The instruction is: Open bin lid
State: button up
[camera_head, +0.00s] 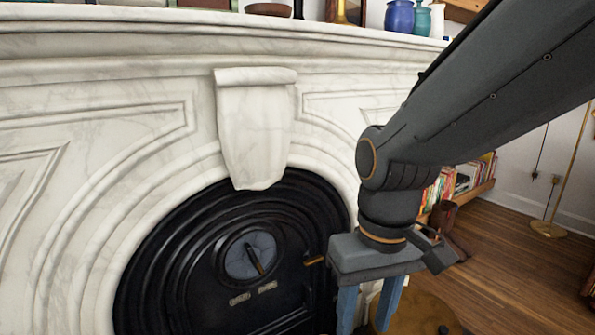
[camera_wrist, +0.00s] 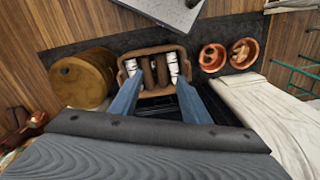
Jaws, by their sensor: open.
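A round wooden bin (camera_wrist: 88,85) with a flat brown lid stands at the left in the wrist view. A small dark knob (camera_wrist: 64,71) sits near the lid's far left edge. In the head view, the round wooden top (camera_head: 424,312) shows at the bottom edge, partly cut off, and looks closed. My gripper (camera_head: 367,318) points down, left of that top, its two blue fingers apart. In the wrist view, my gripper (camera_wrist: 160,78) is open and empty, to the right of the bin. Its fingertips appear over a log basket and apart from the lid.
The brown basket (camera_wrist: 131,67) holds several logs. Two reddish bowls (camera_wrist: 213,58) stand right of it on a dark hearth. The marble fireplace (camera_head: 60,120) with a black iron front (camera_head: 200,290) fills the left. A bookshelf (camera_head: 465,180) and open wooden floor lie right.

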jog(key=s+d+r+m+p, duration=0.1)
jog(key=d+r+m+p, duration=0.2)
jog(key=d+r+p, duration=0.6)
jog(key=p, duration=0.9)
jog(key=shift+s+r+h, duration=0.2)
jog(key=shift+s+h, duration=0.1)
jog(key=shift+s, duration=0.05)
jog(key=shift+d, duration=0.1)
jog(key=shift+c, duration=0.4)
